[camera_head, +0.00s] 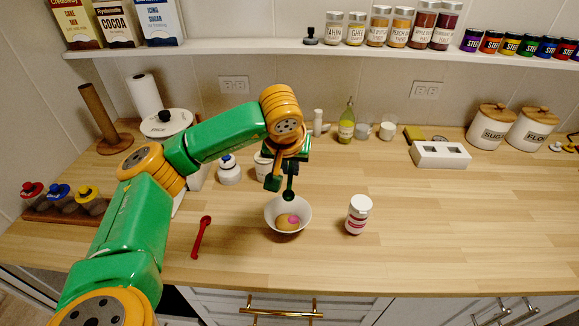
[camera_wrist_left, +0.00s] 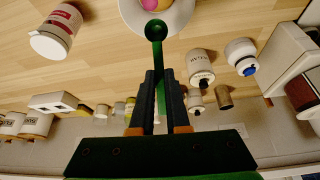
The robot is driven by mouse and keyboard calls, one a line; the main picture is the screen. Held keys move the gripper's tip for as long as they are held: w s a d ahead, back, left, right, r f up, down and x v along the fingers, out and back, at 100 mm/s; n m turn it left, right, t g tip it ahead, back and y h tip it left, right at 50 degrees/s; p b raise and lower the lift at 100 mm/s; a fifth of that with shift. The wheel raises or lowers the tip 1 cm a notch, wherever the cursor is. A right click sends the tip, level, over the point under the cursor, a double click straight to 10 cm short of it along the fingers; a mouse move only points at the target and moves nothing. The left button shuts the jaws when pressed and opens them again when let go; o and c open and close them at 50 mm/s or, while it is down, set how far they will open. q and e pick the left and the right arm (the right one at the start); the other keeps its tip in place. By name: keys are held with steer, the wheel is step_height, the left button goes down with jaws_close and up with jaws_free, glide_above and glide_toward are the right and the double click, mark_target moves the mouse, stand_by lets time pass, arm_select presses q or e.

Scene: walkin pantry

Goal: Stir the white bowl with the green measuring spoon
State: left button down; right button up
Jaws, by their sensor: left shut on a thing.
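The white bowl (camera_head: 303,213) stands on the wooden counter and holds something yellow-orange and something pink. Its rim also shows at the top of the wrist view (camera_wrist_left: 184,17). My left gripper (camera_head: 280,181) is shut on the green measuring spoon (camera_head: 290,193), above the back of the bowl. In the wrist view the spoon (camera_wrist_left: 156,32) sticks out between the fingers, its round end overlapping the near edge of the bowl. I cannot tell whether it touches the bowl. My right gripper is not in view.
A red spoon (camera_head: 202,237) lies left of the bowl. A white-lidded jar (camera_head: 358,214) stands to its right. The counter's right side is mostly clear. A shelf (camera_head: 250,46) runs above.

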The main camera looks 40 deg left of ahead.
arm_select(q)
steer(key=shift+s+a+f+b, duration=0.1)
steer(key=shift+s+f+b, duration=0.1)
steer(key=shift+f+b, duration=0.35)
step_height(320, 180, down, 9)
steer(key=b, duration=0.7)
steer(key=shift+r, duration=0.2)
